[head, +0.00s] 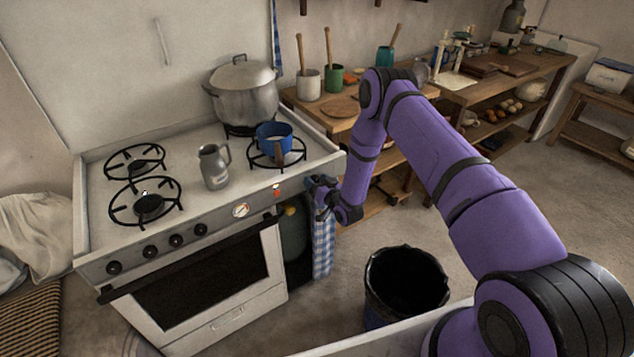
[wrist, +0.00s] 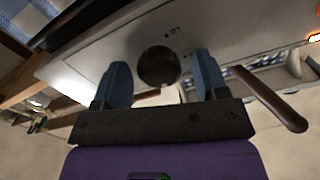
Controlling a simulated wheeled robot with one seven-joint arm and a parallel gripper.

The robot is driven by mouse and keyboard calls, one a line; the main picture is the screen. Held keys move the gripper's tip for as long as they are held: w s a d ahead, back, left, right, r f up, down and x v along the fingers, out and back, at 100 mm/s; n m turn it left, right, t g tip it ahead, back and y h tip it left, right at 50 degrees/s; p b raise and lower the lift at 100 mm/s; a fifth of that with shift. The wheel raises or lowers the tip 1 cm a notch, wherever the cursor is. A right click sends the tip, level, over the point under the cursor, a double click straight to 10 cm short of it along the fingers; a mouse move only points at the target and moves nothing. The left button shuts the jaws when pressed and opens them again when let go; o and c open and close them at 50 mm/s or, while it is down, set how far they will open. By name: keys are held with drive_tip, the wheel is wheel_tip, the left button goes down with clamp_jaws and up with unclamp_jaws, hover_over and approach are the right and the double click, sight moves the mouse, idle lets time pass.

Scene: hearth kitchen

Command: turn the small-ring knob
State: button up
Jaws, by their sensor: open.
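In the wrist view a round black knob (wrist: 158,65) stands on the pale stove front, with small dark marks beside it. My gripper (wrist: 163,72) is open, and its two blue-grey fingers lie on either side of the knob, with a visible gap to each. I cannot tell how deep the fingers reach around it. I cannot read whether the marks name the small ring. In the head view my gripper (head: 320,187) is at the right end of the stove front (head: 215,217); I cannot make out this knob there.
Several other black knobs (head: 176,241) sit further left, beside a dial (head: 241,210). A blue pot (head: 272,138) stands on the near right burner; a brown handle (wrist: 270,98) shows close to my gripper. A checked towel (head: 322,245) hangs below. A black bin (head: 405,285) stands on the floor.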

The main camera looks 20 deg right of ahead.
drive_tip(key=c, duration=0.9)
drive_tip(key=shift+c, duration=0.2)
drive_tip(key=shift+n, duration=0.4)
drive_tip(key=n, duration=0.2)
drive_tip(key=shift+n, duration=0.4)
drive_tip(key=n, duration=0.3)
drive_tip(key=shift+a+n, duration=0.15)
drive_tip(key=shift+n, duration=0.15)
drive_tip(key=n, duration=0.6)
drive_tip(key=shift+s+f, duration=0.1)
drive_tip(key=shift+n, duration=0.4)
drive_tip(key=o, duration=0.9)
